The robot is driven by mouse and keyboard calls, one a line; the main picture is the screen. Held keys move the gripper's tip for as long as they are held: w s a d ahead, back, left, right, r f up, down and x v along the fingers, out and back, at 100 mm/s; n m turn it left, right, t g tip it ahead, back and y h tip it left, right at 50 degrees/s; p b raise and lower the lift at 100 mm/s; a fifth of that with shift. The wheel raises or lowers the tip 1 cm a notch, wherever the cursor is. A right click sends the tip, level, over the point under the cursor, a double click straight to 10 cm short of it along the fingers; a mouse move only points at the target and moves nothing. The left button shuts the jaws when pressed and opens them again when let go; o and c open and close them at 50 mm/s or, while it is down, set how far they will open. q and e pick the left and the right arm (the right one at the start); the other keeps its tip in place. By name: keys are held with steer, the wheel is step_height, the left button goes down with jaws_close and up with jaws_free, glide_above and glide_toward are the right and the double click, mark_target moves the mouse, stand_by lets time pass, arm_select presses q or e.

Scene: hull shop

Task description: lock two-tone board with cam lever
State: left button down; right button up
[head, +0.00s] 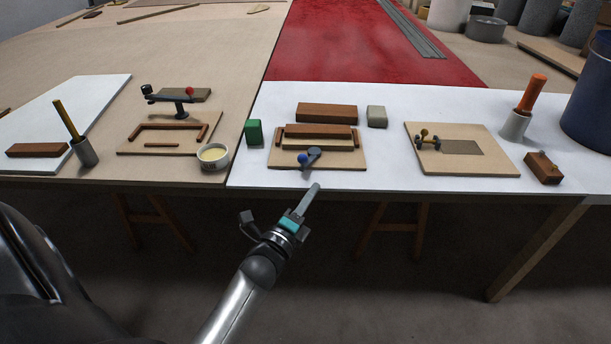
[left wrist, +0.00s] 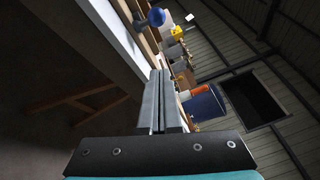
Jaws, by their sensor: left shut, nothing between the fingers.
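The two-tone board (head: 318,143), brown along the back and cream in front, lies flat in a fixture on a light wooden base (head: 350,162) near the table's front edge. The cam lever (head: 314,155), dark grey with a blue knob (head: 302,158), sits at the board's front edge, its knob to the left. I cannot tell whether the cam presses on the board. My left gripper (head: 315,187) is shut and empty, just in front of the table edge, below the lever and apart from it. In the left wrist view the blue knob (left wrist: 156,17) shows beyond the shut fingers. My right gripper is out of view.
A green block (head: 253,132), a brown block (head: 327,112) and a grey block (head: 377,116) stand around the fixture. A bowl (head: 213,156) and another fixture (head: 170,138) are at left. A base with a small clamp (head: 470,165) is at right.

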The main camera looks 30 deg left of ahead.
mark_target(302, 184)
arm_select(q)
steer(key=w+a, duration=0.1)
steer(key=w+a+r, duration=0.1)
steer(key=w+a, duration=0.1)
steer(key=shift+w+r+b, duration=0.1)
steer(key=shift+w+b, duration=0.2)
steer(key=shift+b, duration=0.05)
steer(key=shift+w+a+r, duration=0.1)
steer(key=shift+a+r, duration=0.1)
steer(key=shift+a, duration=0.3)
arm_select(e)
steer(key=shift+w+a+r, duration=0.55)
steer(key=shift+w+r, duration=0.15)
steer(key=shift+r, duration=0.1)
arm_select(q)
steer(key=shift+a, duration=0.15)
steer(key=shift+a+m+h, duration=0.25)
steer(key=shift+m+h, duration=0.15)
steer(key=shift+h, duration=0.2)
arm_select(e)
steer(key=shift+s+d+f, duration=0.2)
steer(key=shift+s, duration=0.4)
